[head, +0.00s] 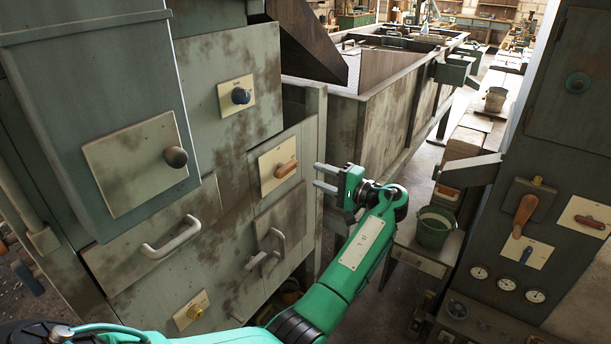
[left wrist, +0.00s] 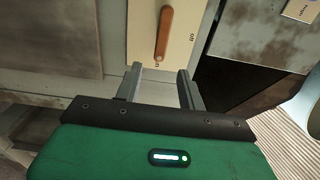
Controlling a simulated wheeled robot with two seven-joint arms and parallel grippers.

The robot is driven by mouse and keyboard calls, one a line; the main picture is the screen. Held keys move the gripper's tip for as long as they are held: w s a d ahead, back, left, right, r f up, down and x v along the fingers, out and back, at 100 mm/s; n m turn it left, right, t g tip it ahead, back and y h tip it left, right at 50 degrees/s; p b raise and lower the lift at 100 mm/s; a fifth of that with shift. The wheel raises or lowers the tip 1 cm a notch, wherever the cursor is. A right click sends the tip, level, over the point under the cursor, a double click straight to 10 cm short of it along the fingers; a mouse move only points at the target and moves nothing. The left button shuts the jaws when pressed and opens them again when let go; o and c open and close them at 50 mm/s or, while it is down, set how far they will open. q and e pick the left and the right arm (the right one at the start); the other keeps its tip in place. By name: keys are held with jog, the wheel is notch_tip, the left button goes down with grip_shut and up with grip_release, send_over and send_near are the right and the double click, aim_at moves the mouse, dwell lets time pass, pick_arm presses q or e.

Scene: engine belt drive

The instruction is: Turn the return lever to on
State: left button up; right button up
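A lever with an orange-brown handle (head: 286,169) sits on a cream plate (head: 268,182) on the grey cabinet; its label is too small to read in the head view. My left gripper (head: 319,177) is open and empty, just right of this lever and apart from it. In the left wrist view the lever handle (left wrist: 165,33) stands nearly upright on its plate (left wrist: 190,20), beyond and between the open fingers (left wrist: 158,73). Small markings show at the plate's edges. Whether this is the return lever cannot be read. My right gripper is not in view.
The cabinet has a dark round knob (head: 240,96), a brass knob (head: 195,312) and grey pull handles (head: 171,238). A panel at right has another orange lever (head: 525,214) and gauges. A green bucket (head: 434,227) stands behind my left arm. A large metal trough (head: 380,110) lies beyond.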

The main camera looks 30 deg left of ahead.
pick_arm(q)
jog(key=d, duration=0.5)
jog(key=shift+s+d+b, duration=0.1)
jog(key=shift+s+b, duration=0.1)
jog(key=shift+b, duration=0.2)
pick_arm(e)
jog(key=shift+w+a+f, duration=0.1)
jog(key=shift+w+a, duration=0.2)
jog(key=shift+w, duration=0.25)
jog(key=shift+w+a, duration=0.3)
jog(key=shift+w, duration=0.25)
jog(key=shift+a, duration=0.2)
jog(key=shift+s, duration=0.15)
